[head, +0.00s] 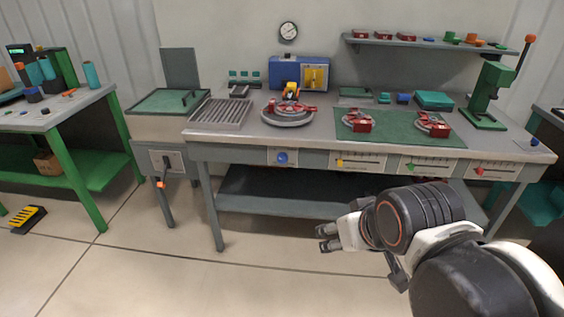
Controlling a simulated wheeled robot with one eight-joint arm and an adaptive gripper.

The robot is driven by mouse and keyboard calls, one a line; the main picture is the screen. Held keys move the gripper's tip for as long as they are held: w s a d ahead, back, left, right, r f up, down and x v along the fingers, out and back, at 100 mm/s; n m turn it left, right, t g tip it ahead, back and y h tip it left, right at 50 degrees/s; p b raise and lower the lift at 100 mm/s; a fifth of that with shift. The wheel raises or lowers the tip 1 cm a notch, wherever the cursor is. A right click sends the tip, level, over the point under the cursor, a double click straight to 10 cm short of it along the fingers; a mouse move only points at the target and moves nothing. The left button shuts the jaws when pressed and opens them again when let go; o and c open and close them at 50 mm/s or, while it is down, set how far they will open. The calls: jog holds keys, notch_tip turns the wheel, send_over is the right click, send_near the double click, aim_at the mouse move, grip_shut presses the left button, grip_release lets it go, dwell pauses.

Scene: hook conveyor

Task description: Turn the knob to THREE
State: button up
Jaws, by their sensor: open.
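A round blue knob (282,158) sits on a light panel on the front edge of the grey workbench (240,143). Its markings and pointer are too small to read, so I cannot tell which position it is at. My gripper (326,238) is open and empty, in front of the bench and below its top. It points left in the picture, lower and to the right of the knob, and is apart from it.
Slider panels with a yellow (339,163), a green (410,167) and a red handle (480,171) line the bench front to the right. A lever box (167,161) with an orange-tipped lever stands left. The floor before the bench is clear.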

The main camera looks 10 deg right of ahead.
aim_at(282, 159)
jog(key=w+d+r+n+t+h+p, duration=0.15)
jog(key=w+n, duration=0.45)
jog(key=w, duration=0.8)
jog(key=w+d+r+n+t+h, duration=0.1)
jog(key=w+d+r+n+h, duration=0.3)
jog(key=w, duration=0.9)
jog(key=w+a+f+n+t+p, duration=0.1)
jog(key=w+f+n, duration=0.3)
jog(key=w, duration=0.3)
jog(key=w+a+f+n+t, duration=0.1)
jog(key=w+f+n+t, duration=0.1)
jog(key=w+f+n, duration=0.35)
jog(key=w+a+f+n+t, duration=0.2)
jog(key=w+a+f+n, duration=0.15)
jog(key=f, duration=0.35)
jog(key=w+a+f+n+t+p, duration=0.1)
jog(key=w+a+f+n, duration=0.15)
jog(key=f+n, duration=0.3)
jog(key=w+a+f+n+t, duration=0.2)
jog(key=w+f+n, duration=0.15)
jog(key=f, duration=0.45)
jog(key=shift+g, duration=0.25)
jog(key=b+x, duration=0.3)
jog(key=x, duration=0.8)
jog(key=shift+d+r, duration=0.15)
jog(key=shift+d, duration=0.05)
jog(key=shift+w+d+r+b, duration=0.1)
jog(key=shift+w+d+b, duration=0.15)
jog(key=shift+w, duration=0.35)
jog(key=c, duration=1.1)
